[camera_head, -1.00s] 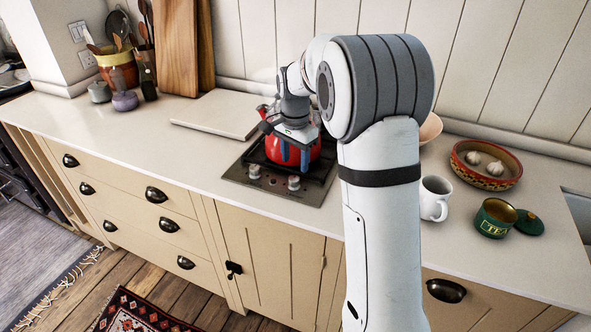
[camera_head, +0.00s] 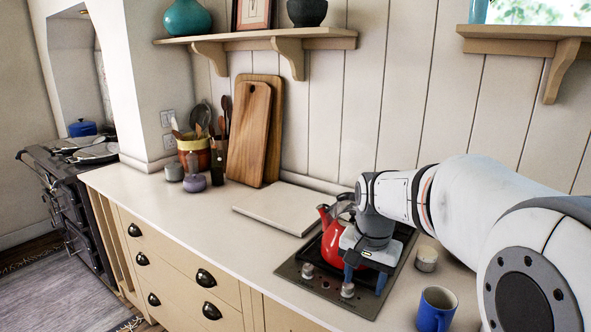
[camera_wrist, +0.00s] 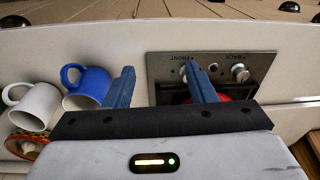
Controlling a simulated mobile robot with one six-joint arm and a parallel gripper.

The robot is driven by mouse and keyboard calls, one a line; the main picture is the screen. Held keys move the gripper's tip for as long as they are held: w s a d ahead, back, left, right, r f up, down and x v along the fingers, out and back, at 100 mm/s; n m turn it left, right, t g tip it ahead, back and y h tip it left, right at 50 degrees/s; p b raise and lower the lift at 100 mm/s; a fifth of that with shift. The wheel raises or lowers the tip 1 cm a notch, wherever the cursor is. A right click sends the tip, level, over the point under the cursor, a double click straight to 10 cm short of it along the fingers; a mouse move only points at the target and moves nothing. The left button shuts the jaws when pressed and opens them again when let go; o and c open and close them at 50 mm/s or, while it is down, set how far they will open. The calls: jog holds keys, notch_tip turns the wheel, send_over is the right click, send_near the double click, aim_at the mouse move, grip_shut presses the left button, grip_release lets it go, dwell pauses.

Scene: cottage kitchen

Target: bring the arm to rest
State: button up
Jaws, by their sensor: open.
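My gripper (camera_head: 366,276) is open, with its two blue fingers apart and pointing down over the front part of the hob. It also shows in the wrist view (camera_wrist: 160,76), with nothing visible between the fingertips. A red kettle (camera_head: 330,236) stands on the hob (camera_head: 315,287), just behind and left of my gripper, which partly hides it. A bit of red shows behind the right finger in the wrist view. I cannot tell whether the gripper touches the kettle. My arm reaches in from the right, bent low over the counter.
A blue mug (camera_head: 436,308) and a small pale pot (camera_head: 427,258) stand right of the hob. A white mug (camera_wrist: 35,108) shows in the wrist view. A pale board (camera_head: 290,207) lies left of the hob.

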jog(key=s+f+n+t, duration=0.1)
jog(key=s+n, duration=0.5)
jog(key=s, duration=1)
jog(key=shift+s+f+t, duration=0.3)
jog(key=shift+s+f, duration=0.05)
jog(key=shift+f, duration=0.55)
jog(key=shift+c, duration=0.4)
